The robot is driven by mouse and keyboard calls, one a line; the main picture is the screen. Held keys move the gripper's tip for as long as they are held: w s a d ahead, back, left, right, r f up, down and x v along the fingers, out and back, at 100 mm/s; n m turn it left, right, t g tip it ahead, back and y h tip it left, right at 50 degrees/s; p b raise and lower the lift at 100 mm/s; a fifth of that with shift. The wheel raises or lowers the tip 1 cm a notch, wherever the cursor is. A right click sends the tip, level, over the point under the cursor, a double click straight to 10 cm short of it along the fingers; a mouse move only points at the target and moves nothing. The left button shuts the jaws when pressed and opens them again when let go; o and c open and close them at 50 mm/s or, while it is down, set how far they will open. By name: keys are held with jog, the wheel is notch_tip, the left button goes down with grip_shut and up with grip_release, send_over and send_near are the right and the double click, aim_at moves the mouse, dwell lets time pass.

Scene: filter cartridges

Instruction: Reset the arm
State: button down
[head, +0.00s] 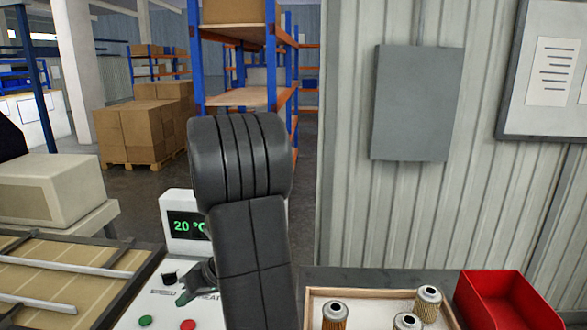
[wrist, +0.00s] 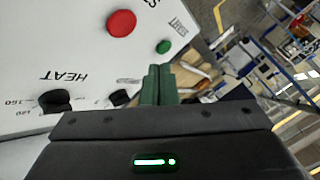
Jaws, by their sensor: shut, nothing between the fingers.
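My arm stands in the middle of the head view and hides part of the machine panel behind it. My gripper (head: 183,298) is low over the white control panel (head: 150,305), left of the arm. In the wrist view its two green fingers (wrist: 158,84) are together with nothing between them. Whether the fingers touch the panel cannot be told.
A display (head: 187,225) reads 20 °C. A slatted conveyor (head: 65,275) lies at the left. At the right, a wooden tray (head: 375,294) holds several filter cartridges (head: 428,303) beside a red bin (head: 507,298). A grey wall panel (head: 416,103) hangs behind.

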notch_tip(320, 180, down, 2)
jog(key=shift+w+f+b, duration=0.1)
jog(key=shift+f+b, duration=0.1)
jog(key=shift+b, duration=1.55)
jog(key=shift+f+b, duration=0.15)
jog(key=shift+b, duration=0.7)
notch_tip(320, 180, up, 3)
jog(key=shift+f+p, duration=0.1)
jog(key=shift+p, duration=0.85)
jog(key=shift+s+f+b, duration=0.2)
jog(key=shift+f+b, duration=0.55)
jog(key=shift+f, duration=0.25)
jog(key=shift+w+r+p, duration=0.15)
jog(key=shift+p, duration=0.9)
jog(key=p, duration=0.3)
jog(key=shift+r, duration=0.3)
